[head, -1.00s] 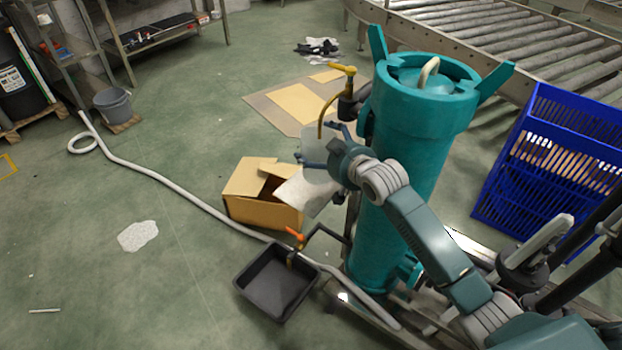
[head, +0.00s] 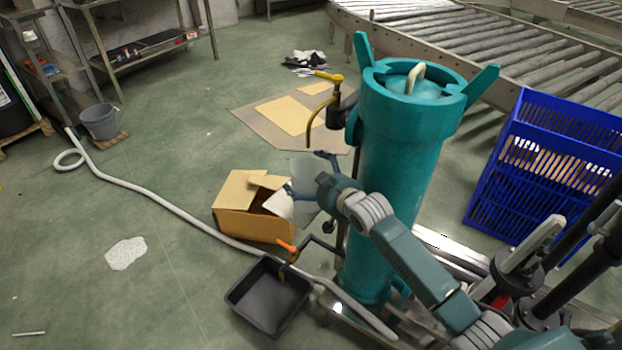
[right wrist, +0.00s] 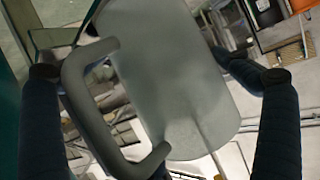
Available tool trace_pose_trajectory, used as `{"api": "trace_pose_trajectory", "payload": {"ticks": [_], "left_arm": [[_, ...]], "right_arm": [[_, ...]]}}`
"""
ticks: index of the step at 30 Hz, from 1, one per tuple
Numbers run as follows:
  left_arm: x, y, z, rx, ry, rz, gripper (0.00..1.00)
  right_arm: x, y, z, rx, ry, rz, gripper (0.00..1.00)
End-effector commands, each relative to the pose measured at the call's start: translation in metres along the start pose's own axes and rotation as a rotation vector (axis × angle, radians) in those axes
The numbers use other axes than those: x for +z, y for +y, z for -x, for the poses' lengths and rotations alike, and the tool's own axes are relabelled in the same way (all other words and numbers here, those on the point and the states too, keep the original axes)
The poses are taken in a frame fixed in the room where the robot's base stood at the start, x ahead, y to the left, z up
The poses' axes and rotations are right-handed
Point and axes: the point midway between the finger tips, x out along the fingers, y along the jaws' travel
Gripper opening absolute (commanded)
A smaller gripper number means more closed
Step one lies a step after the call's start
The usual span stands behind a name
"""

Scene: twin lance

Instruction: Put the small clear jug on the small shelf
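I cannot pick out the small shelf. My left gripper is out of view.
The teal cylinder (head: 395,190) stands close behind my right arm. A yellow-handled tap (head: 328,77) is above the gripper. An open cardboard box (head: 240,218) and black tray (head: 268,297) lie below left. A blue crate (head: 545,165) is right.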

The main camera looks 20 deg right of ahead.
Motion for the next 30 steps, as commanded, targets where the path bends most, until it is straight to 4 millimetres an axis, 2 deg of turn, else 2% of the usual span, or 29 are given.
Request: {"api": "trace_pose_trajectory", "payload": {"ticks": [8,10,15,21,25,30], "left_arm": [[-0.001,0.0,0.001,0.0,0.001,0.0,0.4],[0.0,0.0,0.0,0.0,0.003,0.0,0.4],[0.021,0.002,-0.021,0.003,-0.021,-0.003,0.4],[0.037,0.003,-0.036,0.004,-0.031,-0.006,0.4],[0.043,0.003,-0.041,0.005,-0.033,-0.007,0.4],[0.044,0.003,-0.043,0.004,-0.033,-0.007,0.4]], "right_arm": [[-0.001,0.0,0.002,0.0,0.0,0.0,1.0],[-0.001,0.0,0.008,0.0,-0.001,0.0,1.0],[-0.002,0.0,0.035,0.0,-0.001,0.001,1.0],[-0.002,0.0,0.065,0.001,0.0,0.0,1.0],[-0.002,0.0,0.074,0.0,0.0,0.0,1.0],[-0.001,0.0,0.075,0.001,0.0,0.0,1.0]]}}
